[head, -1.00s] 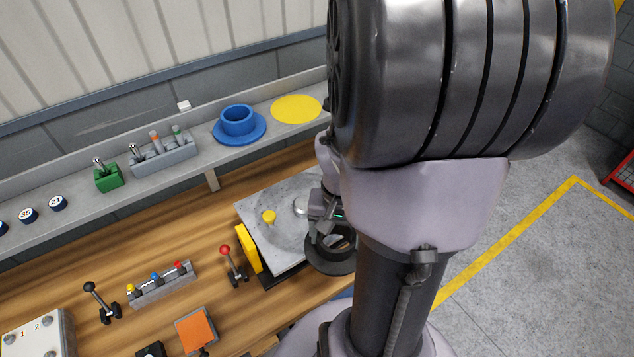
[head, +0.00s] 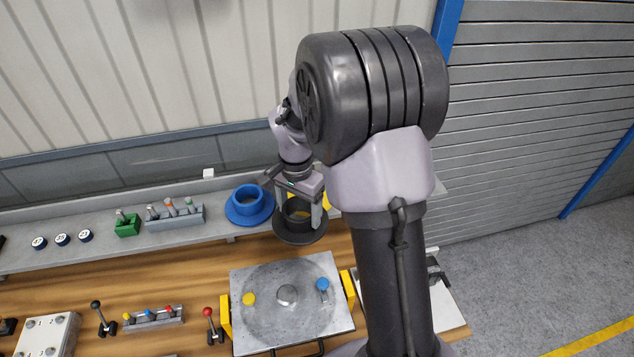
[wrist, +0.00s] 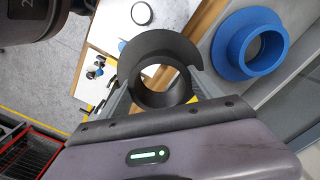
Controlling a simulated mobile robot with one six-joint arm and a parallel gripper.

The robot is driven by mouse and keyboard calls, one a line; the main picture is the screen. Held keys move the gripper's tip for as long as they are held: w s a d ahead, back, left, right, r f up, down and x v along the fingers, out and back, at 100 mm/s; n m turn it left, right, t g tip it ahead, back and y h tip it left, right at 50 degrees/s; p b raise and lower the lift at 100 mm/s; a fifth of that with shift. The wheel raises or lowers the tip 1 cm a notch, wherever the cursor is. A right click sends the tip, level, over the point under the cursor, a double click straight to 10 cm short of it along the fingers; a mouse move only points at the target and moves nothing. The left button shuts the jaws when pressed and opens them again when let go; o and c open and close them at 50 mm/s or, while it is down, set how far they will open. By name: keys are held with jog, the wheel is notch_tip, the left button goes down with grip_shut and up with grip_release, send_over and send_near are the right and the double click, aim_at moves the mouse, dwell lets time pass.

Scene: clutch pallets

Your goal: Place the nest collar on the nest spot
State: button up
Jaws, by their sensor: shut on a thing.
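The dark flanged collar (head: 301,236) is held in my gripper (head: 300,208), taken here as the nest collar. It hangs flange down in front of the shelf and above the bench. In the wrist view, the collar (wrist: 168,46) sits between the two fingers of my gripper (wrist: 162,88), its round hole open to view. A yellow disc (head: 327,200) on the shelf, perhaps the nest spot, is mostly hidden behind my gripper and the collar. I cannot tell the height of the collar above the shelf.
A blue flanged collar (head: 249,206) stands on the shelf just left of my gripper. Farther left are a grey block with pegs (head: 175,216) and a green block (head: 127,226). A metal plate with knobs (head: 290,312) lies on the bench below.

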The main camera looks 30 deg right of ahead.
jog(key=w+d+p, duration=0.1)
jog(key=w+d, duration=0.1)
jog(key=w, duration=0.1)
jog(key=w+d+p, duration=0.1)
jog(key=w+d, duration=0.2)
jog(key=w+d+f+p, duration=0.1)
jog(key=w+d, duration=0.1)
jog(key=w, duration=0.2)
jog(key=shift+d, duration=0.35)
jog(key=shift+w+d+f, duration=0.15)
jog(key=shift+w+f, duration=0.05)
jog(key=shift+w, duration=0.05)
notch_tip(320, 180, down, 3)
jog(key=shift+s+r+p, duration=0.1)
jog(key=shift+r+p, duration=0.05)
jog(key=shift+p, duration=0.25)
jog(key=shift+f, duration=0.5)
jog(key=o, duration=1.6)
jog(key=shift+o, duration=0.2)
